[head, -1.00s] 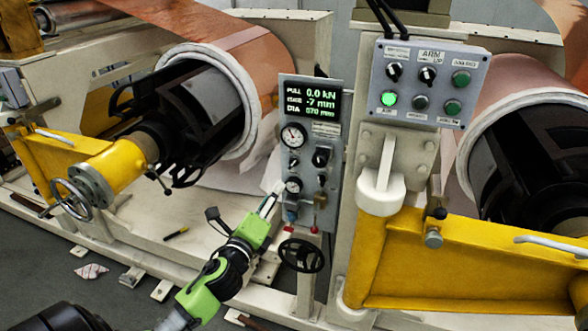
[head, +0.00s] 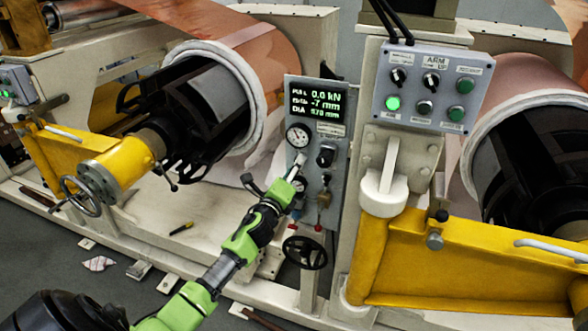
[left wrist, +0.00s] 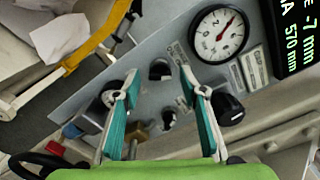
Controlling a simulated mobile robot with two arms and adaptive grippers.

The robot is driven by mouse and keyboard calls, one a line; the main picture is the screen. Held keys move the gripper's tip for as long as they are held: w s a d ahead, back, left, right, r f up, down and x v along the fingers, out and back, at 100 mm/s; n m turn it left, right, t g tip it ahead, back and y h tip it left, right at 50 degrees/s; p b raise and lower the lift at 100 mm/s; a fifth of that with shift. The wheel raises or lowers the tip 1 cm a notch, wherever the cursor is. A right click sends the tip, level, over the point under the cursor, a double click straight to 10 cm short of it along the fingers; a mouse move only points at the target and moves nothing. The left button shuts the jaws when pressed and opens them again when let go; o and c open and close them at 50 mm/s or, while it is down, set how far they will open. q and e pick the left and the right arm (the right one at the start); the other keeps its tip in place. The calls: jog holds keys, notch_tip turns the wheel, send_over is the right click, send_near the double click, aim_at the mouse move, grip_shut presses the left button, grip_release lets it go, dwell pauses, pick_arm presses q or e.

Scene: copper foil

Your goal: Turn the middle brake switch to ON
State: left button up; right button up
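A grey control panel (head: 338,135) stands at the middle of the head view. It carries a lit display (head: 318,101), a gauge (head: 298,135) and several black knobs. In the left wrist view I see a larger knob (left wrist: 228,108) and two smaller knobs (left wrist: 160,70) (left wrist: 168,119). I cannot read which is the middle brake switch. My left gripper (head: 301,160) is at the panel just below the gauge. In the left wrist view it (left wrist: 158,75) is open, with one small knob between its fingertips in the picture; contact cannot be told. My right gripper is out of view.
A second box (head: 432,85) with switches and a lit green button is at upper right. A handwheel (head: 304,253) is below the panel. Yellow arms (head: 440,260) (head: 115,168) flank it. A second gauge (left wrist: 112,95) and a brass-coloured part (left wrist: 137,134) are near the fingers.

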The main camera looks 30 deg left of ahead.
pick_arm(q)
grip_shut()
jog(key=c, duration=1.1)
grip_release()
jog(key=shift+n, duration=0.3)
jog(key=n, duration=1.1)
jog(key=shift+n, duration=0.3)
jog(key=o, duration=1.1)
